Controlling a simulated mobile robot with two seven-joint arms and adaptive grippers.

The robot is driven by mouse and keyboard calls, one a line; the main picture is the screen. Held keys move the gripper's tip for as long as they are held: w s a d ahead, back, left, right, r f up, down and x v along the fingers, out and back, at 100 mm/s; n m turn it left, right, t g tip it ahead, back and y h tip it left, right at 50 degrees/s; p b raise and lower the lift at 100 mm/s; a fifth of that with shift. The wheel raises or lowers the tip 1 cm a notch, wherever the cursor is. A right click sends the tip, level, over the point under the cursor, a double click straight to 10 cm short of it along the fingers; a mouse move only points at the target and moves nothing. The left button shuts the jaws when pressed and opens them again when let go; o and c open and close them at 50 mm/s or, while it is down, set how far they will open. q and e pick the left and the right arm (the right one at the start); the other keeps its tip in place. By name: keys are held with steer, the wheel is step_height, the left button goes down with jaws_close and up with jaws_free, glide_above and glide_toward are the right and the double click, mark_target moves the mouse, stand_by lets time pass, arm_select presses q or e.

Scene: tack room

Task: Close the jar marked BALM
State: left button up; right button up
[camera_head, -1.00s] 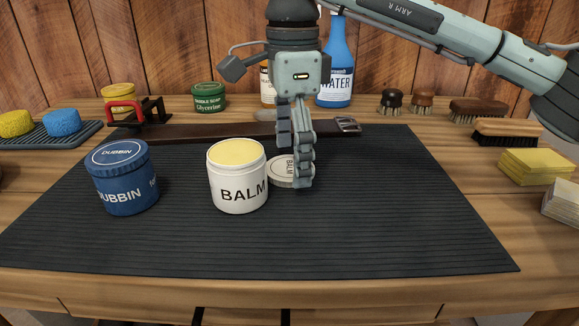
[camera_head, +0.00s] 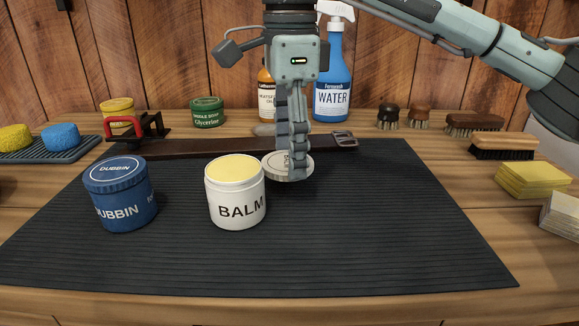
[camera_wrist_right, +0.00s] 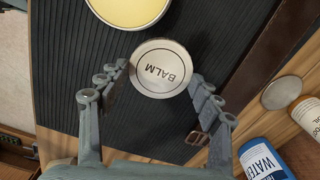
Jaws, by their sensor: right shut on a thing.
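The open white jar marked BALM (camera_head: 235,200) stands upright on the dark mat, yellow balm showing at its top. Its opening also shows at the top of the right wrist view (camera_wrist_right: 130,8). The round pale lid marked BALM (camera_wrist_right: 160,68) lies between the fingers of my right gripper (camera_wrist_right: 161,80) in that view. In the head view my right gripper (camera_head: 291,172) points down, shut on the lid (camera_head: 275,166), just right of and behind the jar. The lid is level, face up, apparently a little above the mat. My left gripper is not in view.
A closed blue DUBBIN jar (camera_head: 121,196) stands left of the BALM jar on the mat (camera_head: 360,240). A leather strap (camera_head: 200,148) lies behind. A WATER spray bottle (camera_head: 333,88) stands at the back; brushes and yellow sponges (camera_head: 531,180) sit right. The mat's front right is clear.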

step_height(320, 180, up, 5)
steer(key=shift+r, duration=0.7)
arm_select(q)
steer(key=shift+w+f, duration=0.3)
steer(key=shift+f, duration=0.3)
